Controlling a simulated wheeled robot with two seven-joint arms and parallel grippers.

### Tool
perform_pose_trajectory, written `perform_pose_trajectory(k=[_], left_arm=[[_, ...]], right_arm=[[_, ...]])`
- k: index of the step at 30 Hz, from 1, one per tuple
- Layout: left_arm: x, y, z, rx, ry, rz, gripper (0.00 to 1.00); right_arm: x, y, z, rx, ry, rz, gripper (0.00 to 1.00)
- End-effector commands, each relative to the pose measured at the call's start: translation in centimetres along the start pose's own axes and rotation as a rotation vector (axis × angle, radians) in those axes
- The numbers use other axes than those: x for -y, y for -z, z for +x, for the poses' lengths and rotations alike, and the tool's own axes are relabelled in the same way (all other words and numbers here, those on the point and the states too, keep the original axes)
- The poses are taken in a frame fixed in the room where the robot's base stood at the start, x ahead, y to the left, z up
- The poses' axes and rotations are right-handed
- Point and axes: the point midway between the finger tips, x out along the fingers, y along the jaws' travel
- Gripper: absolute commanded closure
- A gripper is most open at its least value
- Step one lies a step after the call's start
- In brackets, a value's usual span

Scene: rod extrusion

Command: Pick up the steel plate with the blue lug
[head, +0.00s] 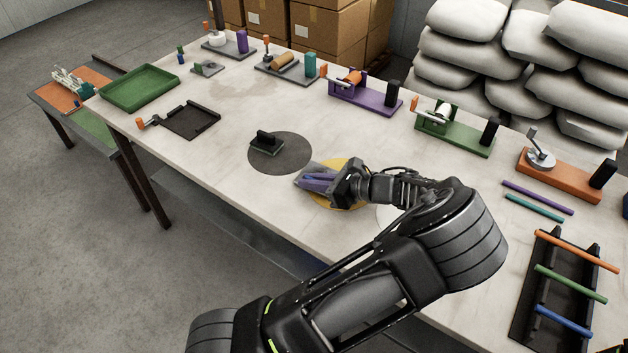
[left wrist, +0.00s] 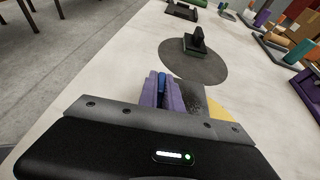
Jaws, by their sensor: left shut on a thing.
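The steel plate (head: 303,177) lies partly hidden under my left gripper, over the yellow disc (head: 348,165). Its blue lug (left wrist: 162,80) stands between my purple fingers in the left wrist view. My left gripper (head: 316,182) is shut on the blue lug. A bit of the speckled grey plate (left wrist: 193,97) shows right of the fingers. I cannot tell whether the plate touches the table. My right gripper is not in view.
A dark plate with a black lug (head: 266,142) sits on the dark grey disc (head: 293,157) close by. A green tray (head: 139,87) and black tray (head: 192,119) lie left. Coloured fixtures line the back. A rod rack (head: 552,289) stands right. The table's front edge is near.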

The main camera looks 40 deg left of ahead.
Motion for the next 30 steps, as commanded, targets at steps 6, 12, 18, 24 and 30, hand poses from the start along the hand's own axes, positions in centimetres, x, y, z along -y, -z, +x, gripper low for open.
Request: perform_pose_trajectory(k=[6,12,18,24,30], left_arm=[[0.0,-2.5,-1.1,-0.002,0.001,-0.005,1.00],[0.0,-6.2,-2.6,-0.003,0.001,-0.004,1.00],[0.0,-8.7,-3.6,-0.001,0.001,-0.001,1.00],[0.0,-9.1,-3.7,0.001,-0.001,0.000,1.00],[0.0,-9.1,-3.7,0.001,-0.001,-0.001,1.00]], right_arm=[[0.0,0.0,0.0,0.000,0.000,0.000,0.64],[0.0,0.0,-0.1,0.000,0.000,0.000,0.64],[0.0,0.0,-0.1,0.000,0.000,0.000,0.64],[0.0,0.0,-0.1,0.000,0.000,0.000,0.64],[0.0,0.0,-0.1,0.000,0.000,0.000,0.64]])
